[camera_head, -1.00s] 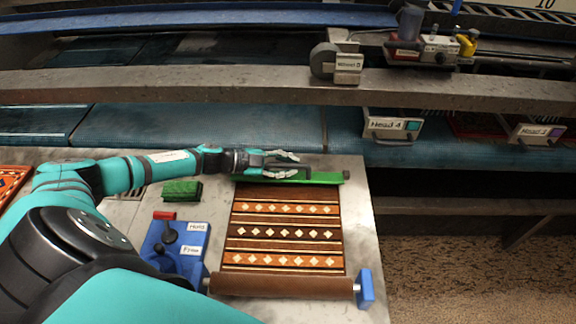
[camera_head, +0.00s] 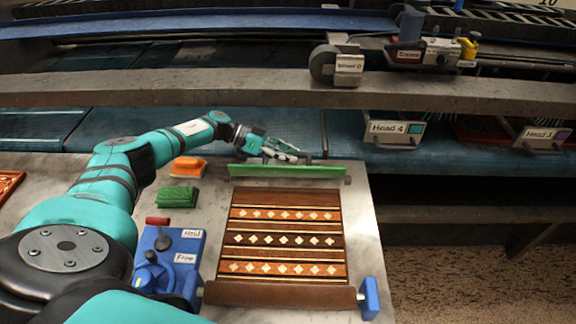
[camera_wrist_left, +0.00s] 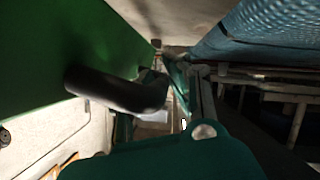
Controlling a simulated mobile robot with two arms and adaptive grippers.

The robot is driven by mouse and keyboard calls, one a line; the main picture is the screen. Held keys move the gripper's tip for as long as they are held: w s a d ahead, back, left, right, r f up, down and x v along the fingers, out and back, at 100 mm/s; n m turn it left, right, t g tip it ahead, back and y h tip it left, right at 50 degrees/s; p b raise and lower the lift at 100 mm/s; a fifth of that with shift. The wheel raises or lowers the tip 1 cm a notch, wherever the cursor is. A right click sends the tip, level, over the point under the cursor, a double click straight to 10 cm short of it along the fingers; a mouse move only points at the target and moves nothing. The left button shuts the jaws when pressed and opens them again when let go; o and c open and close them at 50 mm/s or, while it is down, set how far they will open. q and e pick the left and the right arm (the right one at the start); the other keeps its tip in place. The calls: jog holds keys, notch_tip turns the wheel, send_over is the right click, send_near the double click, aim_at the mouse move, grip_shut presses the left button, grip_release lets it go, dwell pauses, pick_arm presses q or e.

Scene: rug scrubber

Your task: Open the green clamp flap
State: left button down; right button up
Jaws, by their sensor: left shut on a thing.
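The green clamp flap (camera_head: 270,171) runs along the back edge of the patterned rug (camera_head: 285,215) in the head view. Its green front face shows, so it looks tipped up. My left gripper (camera_head: 293,157) is just above and behind it, shut on its dark handle. In the left wrist view the flap (camera_wrist_left: 70,40) is a large green surface at the left, with the black bar handle (camera_wrist_left: 112,90) standing out from it. The fingers partly hide the grip. My right gripper is not in view.
A green block-shaped brush (camera_head: 178,196) and an orange one (camera_head: 188,167) lie left of the rug. A blue lever box (camera_head: 190,245) stands at the front left. A brown roller (camera_head: 280,293) crosses the rug's front. A grey beam (camera_head: 230,87) spans behind.

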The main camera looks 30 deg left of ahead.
pick_arm(q)
jog(key=shift+w+a+f+n+g+h+b, duration=0.25)
jog(key=shift+n+b, duration=0.2)
jog(key=shift+b, duration=0.4)
jog(key=shift+w+a+f+n+g+h+b, duration=0.15)
jog(key=shift+w+n+b, duration=0.25)
jog(key=shift+b, duration=0.45)
jog(key=shift+r, duration=0.15)
jog(key=c, duration=1.3)
grip_release()
jog(key=shift+s, duration=0.1)
jog(key=shift+d, duration=0.1)
